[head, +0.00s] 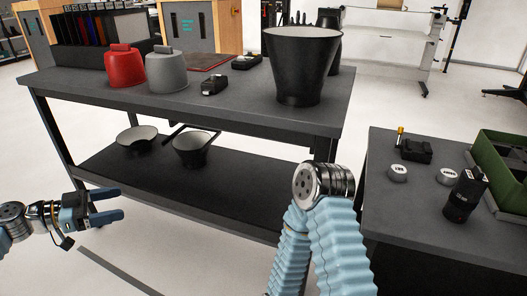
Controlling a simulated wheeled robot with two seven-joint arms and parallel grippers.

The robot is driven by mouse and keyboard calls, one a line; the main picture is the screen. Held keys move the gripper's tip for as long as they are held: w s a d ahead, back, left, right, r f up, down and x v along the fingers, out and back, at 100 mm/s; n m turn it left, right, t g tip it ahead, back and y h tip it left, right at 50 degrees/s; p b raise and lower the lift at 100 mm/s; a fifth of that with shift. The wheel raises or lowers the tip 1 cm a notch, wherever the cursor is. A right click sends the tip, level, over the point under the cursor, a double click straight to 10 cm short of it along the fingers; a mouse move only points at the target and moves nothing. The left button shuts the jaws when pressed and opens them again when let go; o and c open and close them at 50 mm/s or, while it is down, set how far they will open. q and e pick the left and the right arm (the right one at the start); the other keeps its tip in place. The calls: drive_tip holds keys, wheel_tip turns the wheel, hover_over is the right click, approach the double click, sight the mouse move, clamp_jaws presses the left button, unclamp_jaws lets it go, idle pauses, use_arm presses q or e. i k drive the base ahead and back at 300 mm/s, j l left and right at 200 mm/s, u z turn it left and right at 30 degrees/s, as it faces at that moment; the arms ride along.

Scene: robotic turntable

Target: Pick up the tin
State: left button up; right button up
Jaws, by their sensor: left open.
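Two small, round, silvery objects that look like tins lie on the lower grey table at right: one tin (398,173) to the left, and the other tin (447,177) beside it near a black cylinder. Both have dark marks on top, too small to read. My left gripper (120,204) is at the lower left, over the floor in front of the long table. Its two dark fingers are apart with nothing between them, far from both tins. My right gripper does not show; a bent blue-sleeved arm of mine rises in the lower middle.
The right table (400,216) also holds a black cylinder (466,195), a small black device (416,149) and a green crate (502,150). The long table (240,105) carries a large black bucket (302,65), a red pot (124,67) and a grey pot (166,71). Two bowls stand on its lower shelf.

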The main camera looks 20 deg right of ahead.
sight(397, 173)
drive_tip(key=l+z, duration=0.1)
drive_tip(key=z, duration=0.3)
drive_tip(key=i+z, duration=0.1)
drive_tip(key=z, duration=0.25)
drive_tip(key=l+z, duration=0.15)
drive_tip(key=z, duration=0.25)
drive_tip(key=i+l+z, duration=0.1)
drive_tip(key=z, duration=0.35)
drive_tip(key=i+z, duration=0.2)
drive_tip(key=z, duration=0.25)
drive_tip(key=l, duration=0.5)
drive_tip(key=i, duration=0.05)
